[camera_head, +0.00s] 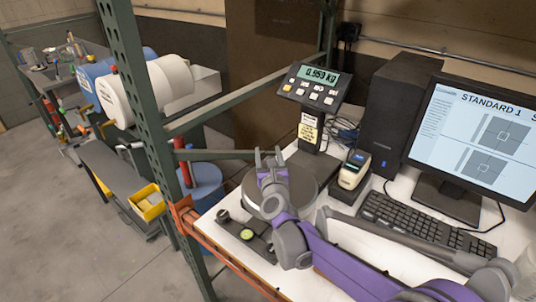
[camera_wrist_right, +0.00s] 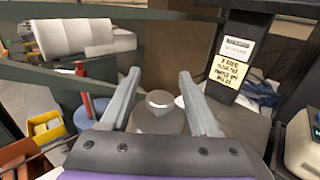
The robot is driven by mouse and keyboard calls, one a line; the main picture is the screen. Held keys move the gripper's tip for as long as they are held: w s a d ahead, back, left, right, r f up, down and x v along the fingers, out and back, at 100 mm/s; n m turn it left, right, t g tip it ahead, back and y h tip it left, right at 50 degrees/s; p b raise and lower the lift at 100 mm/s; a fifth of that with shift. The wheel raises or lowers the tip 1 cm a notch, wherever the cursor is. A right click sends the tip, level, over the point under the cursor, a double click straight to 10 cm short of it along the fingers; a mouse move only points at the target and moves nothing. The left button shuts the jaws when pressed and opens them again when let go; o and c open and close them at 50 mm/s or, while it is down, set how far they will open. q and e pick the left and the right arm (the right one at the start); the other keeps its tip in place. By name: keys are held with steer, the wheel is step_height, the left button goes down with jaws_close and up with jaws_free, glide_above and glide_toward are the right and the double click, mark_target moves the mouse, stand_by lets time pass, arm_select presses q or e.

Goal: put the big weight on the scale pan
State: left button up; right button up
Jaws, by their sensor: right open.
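The big weight (camera_wrist_right: 158,115), a grey metal cylinder with a round knob on top, stands upright between the fingers of my right gripper in the right wrist view. My right gripper (camera_head: 268,156) is over the round grey scale pan (camera_head: 309,180) in the head view. Its two fingers are spread, with visible gaps beside the weight's knob in the wrist view (camera_wrist_right: 158,76). The gripper hides the weight in the head view. The weight's base is hidden, so its contact with the pan cannot be seen directly. The scale display (camera_head: 318,76) appears to read about 0.959 kg. My left gripper is out of view.
A black holder (camera_head: 262,246) with small weights lies at the table's front left corner. A handheld scanner (camera_head: 353,170), keyboard (camera_head: 415,221), monitor (camera_head: 474,130) and computer tower (camera_head: 398,110) stand right of the scale. A green rack post (camera_head: 140,110) rises at left.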

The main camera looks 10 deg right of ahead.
steer(key=s, duration=0.4)
steer(key=s+a, duration=0.1)
steer(key=s, duration=0.3)
steer(key=s+b, duration=0.1)
steer(key=s, duration=0.3)
steer(key=shift+a+r, duration=0.1)
steer(key=shift+a, duration=0.15)
